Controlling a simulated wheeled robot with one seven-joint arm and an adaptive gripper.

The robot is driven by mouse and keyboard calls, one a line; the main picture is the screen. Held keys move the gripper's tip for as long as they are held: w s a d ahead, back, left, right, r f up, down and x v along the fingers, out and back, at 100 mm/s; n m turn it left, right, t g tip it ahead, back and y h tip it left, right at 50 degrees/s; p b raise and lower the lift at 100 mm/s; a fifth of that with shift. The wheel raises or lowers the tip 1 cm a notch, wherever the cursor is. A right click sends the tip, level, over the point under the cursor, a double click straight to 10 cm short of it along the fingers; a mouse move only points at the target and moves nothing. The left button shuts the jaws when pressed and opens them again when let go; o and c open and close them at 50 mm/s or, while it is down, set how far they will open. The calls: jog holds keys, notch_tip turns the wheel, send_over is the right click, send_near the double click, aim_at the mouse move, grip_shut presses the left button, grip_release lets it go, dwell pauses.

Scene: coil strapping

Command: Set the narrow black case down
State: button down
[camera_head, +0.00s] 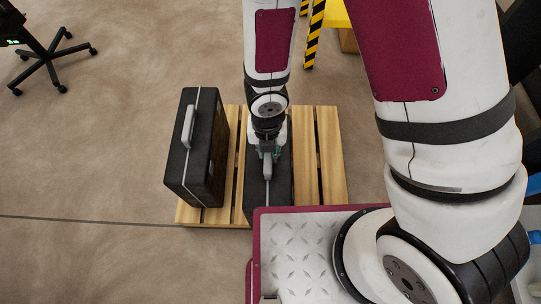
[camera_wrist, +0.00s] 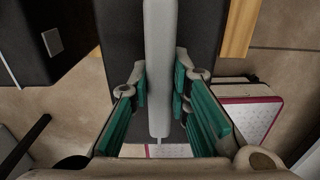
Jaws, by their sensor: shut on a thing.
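The narrow black case (camera_head: 282,185) is upright at the middle of the wooden pallet, with its pale grey handle (camera_head: 267,167) on top. My base hides its near, lower part, so I cannot tell whether it touches the slats. My gripper (camera_head: 266,150) is above it, shut on the handle. In the wrist view the handle (camera_wrist: 159,50) runs between the green finger pads of my gripper (camera_wrist: 160,95), with the dark case top (camera_wrist: 200,35) below.
A second black case (camera_head: 176,160) with a grey handle stands on the pallet's left side. The pallet (camera_head: 329,150) has bare slats to the right. A wheeled stand (camera_head: 48,65) is at the far left. A yellow-black striped post (camera_head: 315,35) stands behind. Open floor lies left.

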jog(key=w+a, duration=0.1)
jog(key=w, duration=0.2)
jog(key=w+a+p, duration=0.1)
jog(key=w, duration=0.3)
jog(key=w+a+f, duration=0.1)
jog(key=w+a, duration=0.1)
jog(key=w, duration=0.2)
jog(key=shift+w, duration=0.25)
jog(key=shift+f+b, duration=0.75)
jog(key=shift+f, duration=1)
jog(key=c, duration=1.5)
grip_release()
jog(key=shift+f, duration=0.1)
notch_tip(320, 180, up, 12)
jog(key=p, duration=0.4)
jog(key=shift+p, duration=0.35)
